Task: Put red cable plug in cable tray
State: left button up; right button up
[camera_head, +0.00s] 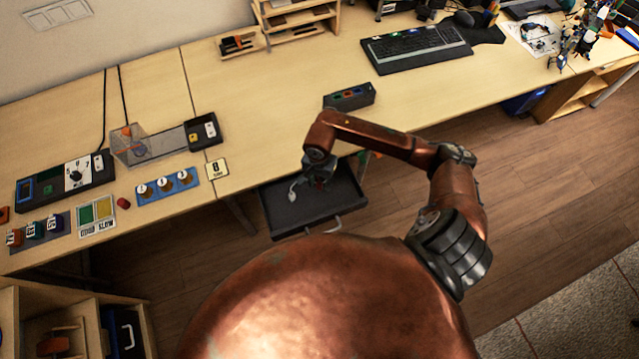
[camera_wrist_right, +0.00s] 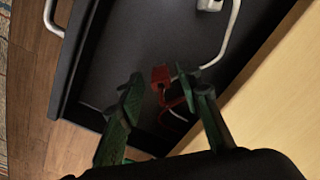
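A red cable plug (camera_wrist_right: 161,76) shows in the right wrist view between the fingertips of my right gripper (camera_wrist_right: 161,82). The fingers are spread, with a gap on the plug's left side; a red cable runs down from it between the fingers. I cannot tell if the plug touches the surface below. A black open drawer-like tray (camera_wrist_right: 100,65) lies under the gripper; it also shows under the desk edge in the head view (camera_head: 290,215). In the head view my right gripper (camera_head: 319,184) reaches down over this tray, and the red plug cannot be made out. My left gripper is not in view.
A white plug (camera_wrist_right: 210,4) with a pale cable lies in the tray. The tray's handle (camera_head: 325,229) faces the floor side. The desk (camera_head: 270,110) above carries a black box with coloured ports (camera_head: 349,97), a keyboard (camera_head: 416,46) and several panels at left.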

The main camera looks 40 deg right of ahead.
aim_at(319, 184)
notch_tip(319, 184, up, 11)
jog(key=shift+r+p, duration=0.2)
jog(key=shift+p, duration=0.25)
